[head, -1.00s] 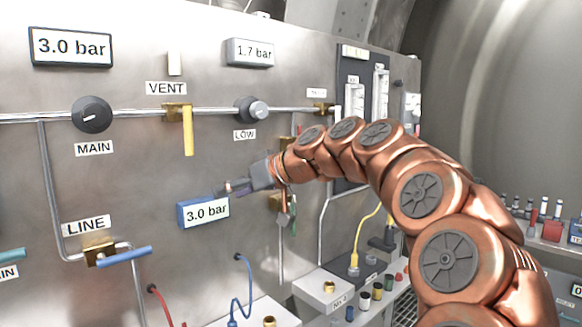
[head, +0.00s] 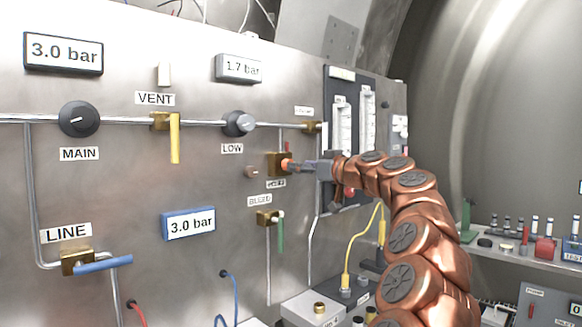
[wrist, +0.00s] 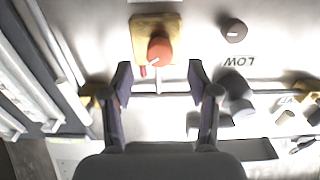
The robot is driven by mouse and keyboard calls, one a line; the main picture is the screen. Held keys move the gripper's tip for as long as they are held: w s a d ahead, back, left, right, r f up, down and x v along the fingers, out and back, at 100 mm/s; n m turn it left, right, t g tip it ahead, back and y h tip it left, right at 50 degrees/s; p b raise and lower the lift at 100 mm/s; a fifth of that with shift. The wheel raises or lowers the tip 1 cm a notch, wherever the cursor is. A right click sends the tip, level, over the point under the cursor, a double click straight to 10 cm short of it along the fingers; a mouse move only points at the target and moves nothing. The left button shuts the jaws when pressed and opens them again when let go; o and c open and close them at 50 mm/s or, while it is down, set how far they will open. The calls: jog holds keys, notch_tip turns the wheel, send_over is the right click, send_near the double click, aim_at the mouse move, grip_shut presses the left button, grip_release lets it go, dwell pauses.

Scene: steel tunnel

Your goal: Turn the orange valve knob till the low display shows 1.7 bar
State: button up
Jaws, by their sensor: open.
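The orange valve knob (head: 286,165) sticks out from a brass block (head: 274,165) on the steel panel, right of and below the LOW label. My gripper (head: 297,166) is open in front of it, pointing at it. In the wrist view the knob (wrist: 160,50) lies just ahead of the gap between my two fingertips (wrist: 160,82). The low display (head: 239,69), a grey box above the LOW knob, reads 1.7 bar.
The grey LOW knob (head: 238,124) sits up and left of my gripper. The yellow VENT lever (head: 175,140), green bleed lever (head: 281,232) and blue LINE lever (head: 103,264) stick out nearby. A blue-framed display (head: 189,224) and the MAIN display (head: 64,54) read 3.0 bar.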

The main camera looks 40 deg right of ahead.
jog(key=shift+w+d, duration=0.1)
jog(key=shift+w, duration=2.15)
jog(key=shift+c, duration=0.2)
grip_shut()
jog(key=shift+m+p, duration=0.3)
jog(key=shift+m, duration=0.8)
jog(key=shift+o, duration=0.2)
grip_release()
jog(key=shift+s, duration=0.1)
jog(key=s, duration=1.2)
